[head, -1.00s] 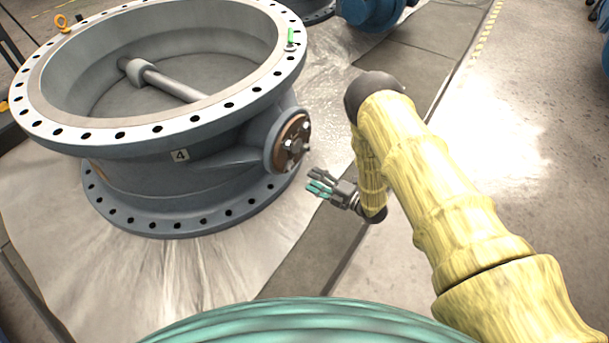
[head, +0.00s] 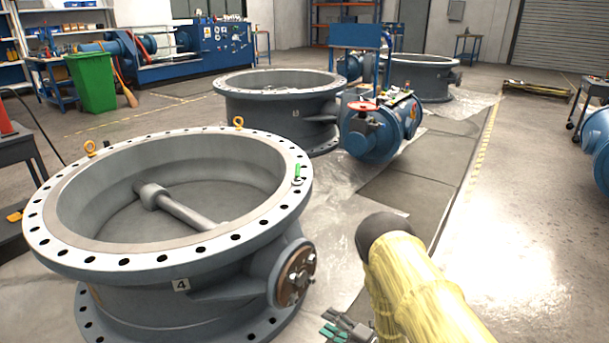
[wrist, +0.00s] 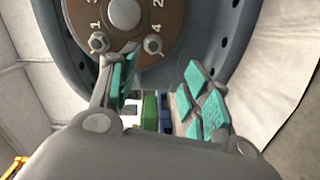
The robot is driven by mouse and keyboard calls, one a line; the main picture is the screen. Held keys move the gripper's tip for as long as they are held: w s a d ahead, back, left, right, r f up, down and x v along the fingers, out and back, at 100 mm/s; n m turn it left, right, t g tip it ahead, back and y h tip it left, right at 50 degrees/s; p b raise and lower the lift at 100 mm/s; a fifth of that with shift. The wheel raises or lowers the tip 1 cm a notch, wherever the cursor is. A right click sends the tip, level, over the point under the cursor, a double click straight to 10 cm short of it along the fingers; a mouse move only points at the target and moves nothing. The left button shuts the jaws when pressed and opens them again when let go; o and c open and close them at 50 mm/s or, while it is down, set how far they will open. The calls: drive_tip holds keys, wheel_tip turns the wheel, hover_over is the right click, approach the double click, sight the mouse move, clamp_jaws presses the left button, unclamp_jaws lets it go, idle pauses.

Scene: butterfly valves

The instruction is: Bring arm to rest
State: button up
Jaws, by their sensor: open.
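My gripper (head: 343,327) is at the bottom of the head view, partly cut off by the frame edge, with my yellow-sleeved arm to its right. In the wrist view my gripper (wrist: 155,90) has its teal-padded fingers spread and nothing between them. The large grey valve body marked 4 (head: 130,292) stands to the left of my gripper. Its brown round side cover (head: 297,275) faces my gripper, and the cover also shows in the wrist view (wrist: 150,38) with numbered bolts, beyond the fingers. My gripper appears apart from it.
A second grey valve body (head: 275,115) and a blue valve with a red handwheel (head: 372,130) stand behind. A green bin (head: 92,82) is at back left. The floor (head: 510,220) to the right is clear.

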drive_tip(key=s+d+f+m+g+h, duration=0.2)
drive_tip(key=s+d+f+m+h, duration=0.25)
drive_tip(key=s+m, duration=0.4)
drive_tip(key=s+d+f+m+g+h, duration=0.1)
drive_tip(key=s+d+f+m+h, duration=0.2)
drive_tip(key=s+d+m+h, duration=0.45)
drive_tip(key=s+r+m+g+h, duration=0.1)
drive_tip(key=s+r+m+g, duration=0.3)
drive_tip(key=s, duration=1)
drive_tip(key=s+r+m+g, duration=0.2)
drive_tip(key=s+m+g, duration=0.3)
drive_tip(key=s, duration=0.9)
wheel_tip(320, 180, up, 32)
drive_tip(key=m+t+p, duration=0.1)
drive_tip(key=p, duration=3.2)
drive_tip(key=shift+w+d+r+h, duration=0.15)
drive_tip(key=shift+w+d+h, duration=0.05)
drive_tip(key=shift+d+h, duration=0.15)
